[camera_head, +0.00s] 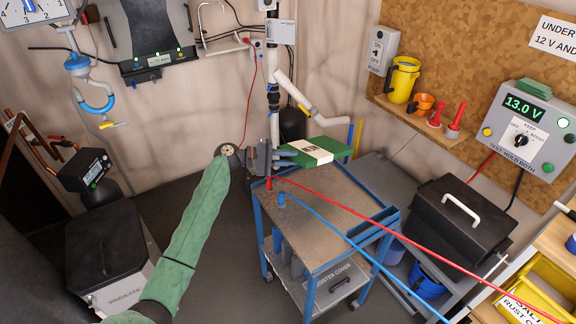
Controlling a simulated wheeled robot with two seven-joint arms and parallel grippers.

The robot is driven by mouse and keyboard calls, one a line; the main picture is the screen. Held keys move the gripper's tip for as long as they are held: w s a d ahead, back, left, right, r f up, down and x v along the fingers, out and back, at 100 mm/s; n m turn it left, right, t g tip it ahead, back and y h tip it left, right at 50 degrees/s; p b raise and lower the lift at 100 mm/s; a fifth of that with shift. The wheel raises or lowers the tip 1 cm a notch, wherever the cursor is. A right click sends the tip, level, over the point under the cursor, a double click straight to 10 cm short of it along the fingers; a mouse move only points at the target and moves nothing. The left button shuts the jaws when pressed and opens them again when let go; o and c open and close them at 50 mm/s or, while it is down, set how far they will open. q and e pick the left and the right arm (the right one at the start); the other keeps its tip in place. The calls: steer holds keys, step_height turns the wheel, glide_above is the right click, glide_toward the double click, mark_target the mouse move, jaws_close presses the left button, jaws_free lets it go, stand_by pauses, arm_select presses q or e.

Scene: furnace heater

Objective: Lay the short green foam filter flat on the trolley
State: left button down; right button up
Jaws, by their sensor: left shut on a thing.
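My left gripper (286,157) is shut on the green foam filter (331,146), a flat green slab with a white band across it. It holds the filter by its left end, at the back edge of the trolley in the picture. The filter looks close to level; whether it touches the trolley top cannot be told. The blue-framed trolley (318,213) has a bare grey metal top. My right gripper is not in view.
A red cable and a blue cable run from the trolley's left side across its top to the lower right. A black lidded box (457,222) stands right of the trolley. A white pipe (272,95) and a wall stand behind. Most of the trolley top is clear.

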arm_select(q)
steer(key=shift+s+f+m+g+y, duration=0.2)
steer(key=shift+s+f+m+g, duration=0.05)
steer(key=shift+s+m+g, duration=0.5)
steer(key=shift+s+f+m+g+y, duration=0.2)
steer(key=shift+s+m+g, duration=0.3)
steer(key=shift+m, duration=0.35)
